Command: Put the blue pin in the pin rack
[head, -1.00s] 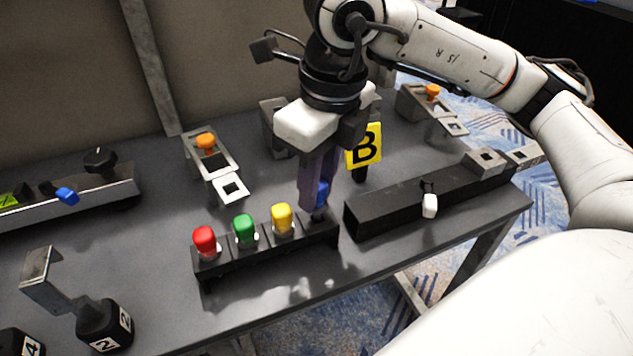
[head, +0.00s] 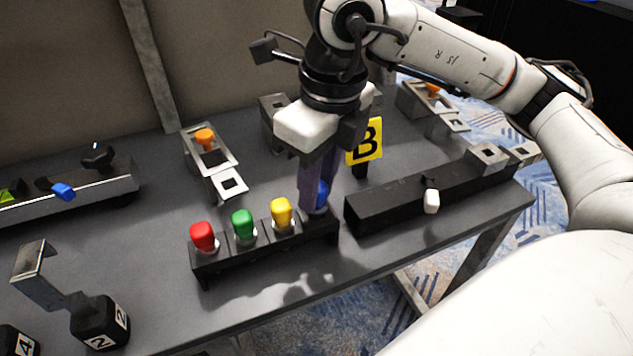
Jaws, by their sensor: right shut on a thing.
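The black pin rack (head: 262,252) stands near the table's front edge in the head view. A red pin (head: 203,237), a green pin (head: 243,224) and a yellow pin (head: 281,213) stand upright in it from the left. My right gripper (head: 318,205) points down over the rack's right end and is shut on the blue pin (head: 322,195). The blue pin is upright at the rightmost place. The fingers hide much of it, and I cannot tell how deep its lower end sits. My left gripper is not in view.
A long black block (head: 385,205) with a white knob stands close to the right of the rack. A yellow B sign (head: 365,142) is just behind my gripper. A fixture with an orange knob (head: 204,140) stands behind the rack. A numbered block (head: 103,322) is at front left.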

